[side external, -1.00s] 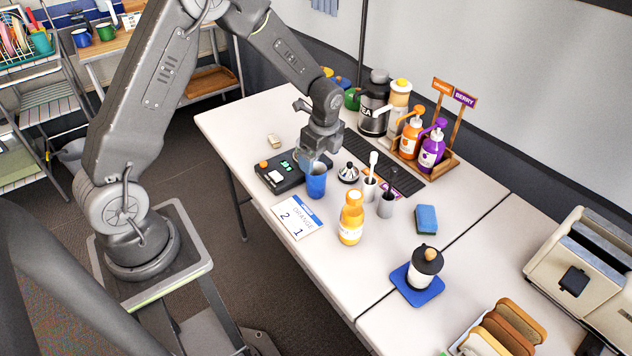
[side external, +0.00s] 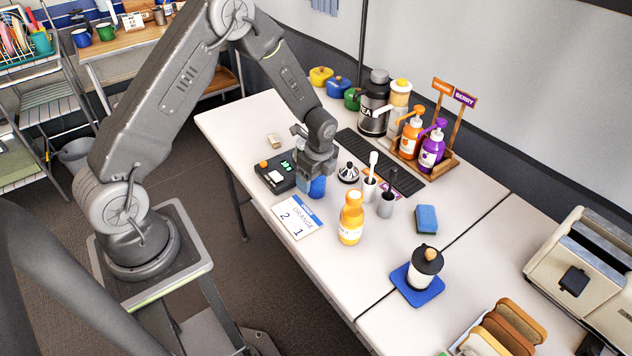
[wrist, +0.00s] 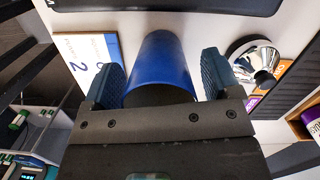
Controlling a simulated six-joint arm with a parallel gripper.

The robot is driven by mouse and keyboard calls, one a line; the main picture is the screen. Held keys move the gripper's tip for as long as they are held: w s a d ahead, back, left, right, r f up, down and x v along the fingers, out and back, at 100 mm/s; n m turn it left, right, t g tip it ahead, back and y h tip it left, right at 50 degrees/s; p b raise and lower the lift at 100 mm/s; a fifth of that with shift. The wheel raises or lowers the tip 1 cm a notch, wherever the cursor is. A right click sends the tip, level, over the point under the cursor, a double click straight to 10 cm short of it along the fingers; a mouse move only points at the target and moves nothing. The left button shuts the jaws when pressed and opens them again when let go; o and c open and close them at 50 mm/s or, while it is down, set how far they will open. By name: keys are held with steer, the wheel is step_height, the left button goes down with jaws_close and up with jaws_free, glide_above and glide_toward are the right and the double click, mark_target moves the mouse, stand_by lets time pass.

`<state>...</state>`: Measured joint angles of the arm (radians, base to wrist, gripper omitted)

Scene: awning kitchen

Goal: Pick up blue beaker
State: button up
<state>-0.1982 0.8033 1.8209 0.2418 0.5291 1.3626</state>
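The blue beaker (side external: 317,188) stands on the white table beside the black scale-like device, partly hidden behind my gripper (side external: 311,178). In the wrist view the blue beaker (wrist: 162,62) lies between the two blue-grey finger pads of my gripper (wrist: 162,76). The fingers are apart, one on each side of the beaker. A narrow gap shows on the right side; the left pad is very close to the beaker wall, and I cannot tell whether it touches.

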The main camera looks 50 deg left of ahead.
steer(key=c, duration=0.8)
steer(key=shift+r, duration=0.1)
steer(key=shift+c, duration=0.2)
